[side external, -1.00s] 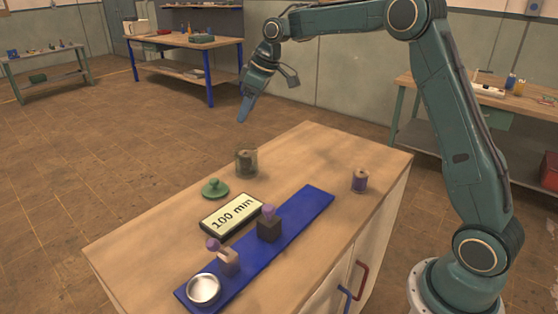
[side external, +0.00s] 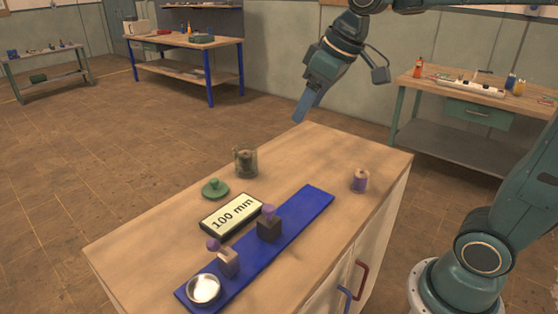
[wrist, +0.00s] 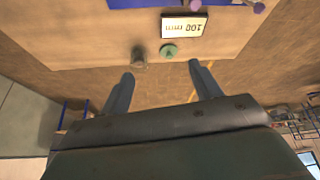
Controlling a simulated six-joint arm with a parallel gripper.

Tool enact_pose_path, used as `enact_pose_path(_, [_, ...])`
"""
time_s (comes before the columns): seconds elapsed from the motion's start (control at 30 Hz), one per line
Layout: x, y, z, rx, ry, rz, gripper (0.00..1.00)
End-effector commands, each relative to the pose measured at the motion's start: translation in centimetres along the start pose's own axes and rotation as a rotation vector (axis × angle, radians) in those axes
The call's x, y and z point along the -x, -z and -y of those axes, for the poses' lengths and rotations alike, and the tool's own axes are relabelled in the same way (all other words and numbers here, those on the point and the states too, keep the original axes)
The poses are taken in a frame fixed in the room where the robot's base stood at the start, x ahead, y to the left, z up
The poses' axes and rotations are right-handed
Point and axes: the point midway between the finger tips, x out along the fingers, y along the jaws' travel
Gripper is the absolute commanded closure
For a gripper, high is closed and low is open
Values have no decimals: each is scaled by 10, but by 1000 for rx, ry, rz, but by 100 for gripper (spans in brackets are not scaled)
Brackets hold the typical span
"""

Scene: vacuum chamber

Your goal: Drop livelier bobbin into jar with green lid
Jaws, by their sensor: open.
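A small bobbin (side external: 360,180) with purple winding and pale ends stands upright on the right of the bench top. A greenish see-through jar (side external: 245,162) stands uncovered near the back edge, with something dark brown inside that I cannot make out clearly. The green lid (side external: 215,188) with a knob lies beside the jar on the bench. The jar (wrist: 138,58) and lid (wrist: 169,51) also show in the wrist view. My gripper (side external: 308,104) is open and empty, above and beyond the back edge of the bench, apart from everything. Its two fingers (wrist: 161,84) are spread in the wrist view.
A "100 mm" display (side external: 232,214) lies mid-bench. A blue strip (side external: 312,204) carries two blocks with purple knobs, one dark (side external: 269,229) and one pale (side external: 228,262), plus a round silver dish (side external: 204,289). The bench is clear between jar and bobbin.

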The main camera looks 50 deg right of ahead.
Motion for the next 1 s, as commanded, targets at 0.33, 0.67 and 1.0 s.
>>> enact_pose_path(0.33, [22,-82,24,-90,-40,-26,37])
enact_pose_path(0.67, [21,-154,35,-170,-70,-49,37])
enact_pose_path(1.0, [16,-176,37,-196,-80,-53,37])
